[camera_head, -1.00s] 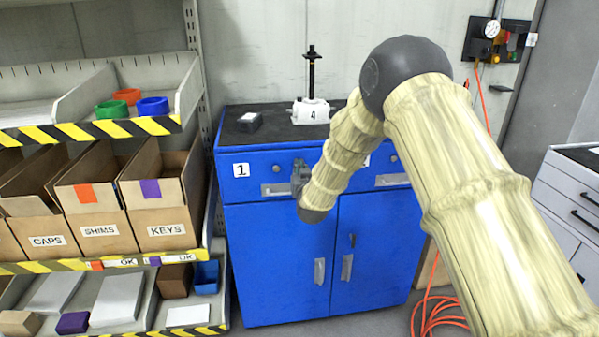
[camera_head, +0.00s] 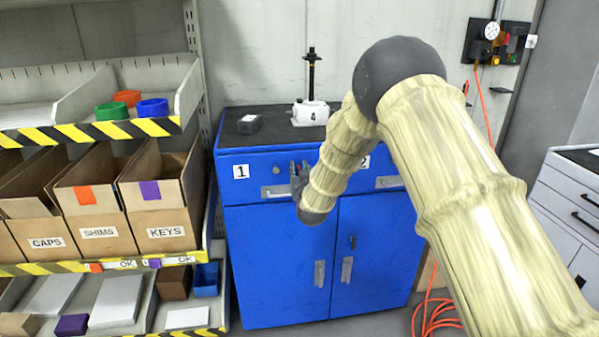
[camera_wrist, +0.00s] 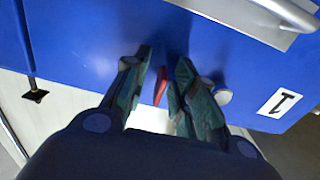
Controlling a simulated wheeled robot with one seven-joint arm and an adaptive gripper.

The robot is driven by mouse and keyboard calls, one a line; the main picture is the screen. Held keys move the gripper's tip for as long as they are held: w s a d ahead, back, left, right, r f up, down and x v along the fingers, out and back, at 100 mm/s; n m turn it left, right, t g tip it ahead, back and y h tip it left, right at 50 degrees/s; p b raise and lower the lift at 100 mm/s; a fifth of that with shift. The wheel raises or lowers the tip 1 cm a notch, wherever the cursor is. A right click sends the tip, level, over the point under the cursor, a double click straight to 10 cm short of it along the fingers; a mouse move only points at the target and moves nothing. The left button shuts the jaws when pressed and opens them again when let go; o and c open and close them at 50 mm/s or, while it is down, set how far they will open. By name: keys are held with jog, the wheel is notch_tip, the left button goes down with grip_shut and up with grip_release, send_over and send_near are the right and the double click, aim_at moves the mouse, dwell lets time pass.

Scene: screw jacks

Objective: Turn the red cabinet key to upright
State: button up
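The red key (camera_wrist: 161,86) shows in the wrist view between the two fingers of my gripper (camera_wrist: 163,62). It is tilted a little off the picture's vertical and lies closer to the right finger. A gap shows on its left side, and contact on the right cannot be made out. My gripper is open around it. In the head view my gripper (camera_head: 299,180) is at the left drawer front of the blue cabinet (camera_head: 275,240), right of label 1 (camera_head: 240,172). My wrist partly hides that area there.
A drawer handle (camera_head: 276,191) is close beside my gripper. A round silver knob (camera_wrist: 222,95) is just right of the fingers in the wrist view. Shelves with bins (camera_head: 160,200) stand at left.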

jog(key=shift+s, duration=0.1)
jog(key=s+d, duration=0.2)
jog(key=s, duration=0.9)
jog(key=shift+s, duration=0.35)
jog(key=s+d+f+g+h+p, duration=0.1)
jog(key=s+d+f+g, duration=0.25)
jog(key=s+f, duration=0.55)
jog(key=s+d+f+m+g, duration=0.1)
jog(key=s+d+f+g, duration=0.1)
jog(key=s+d+f, duration=0.6)
jog(key=s+d+f+g+h+p, duration=0.1)
jog(key=s+f+g, duration=0.35)
jog(key=f, duration=0.75)
jog(key=s+d+f+g, duration=0.2)
jog(key=s+d+f, duration=0.1)
jog(key=s, duration=0.9)
jog(key=s+d+f+m+g+p, duration=0.1)
jog(key=s+d+f+g, duration=0.1)
jog(key=s, duration=1)
jog(key=s+d+f+g, duration=0.3)
jog(key=s, duration=0.9)
jog(key=shift+d+f+g+h+p, duration=0.3)
jog(key=shift+f+g, duration=0.1)
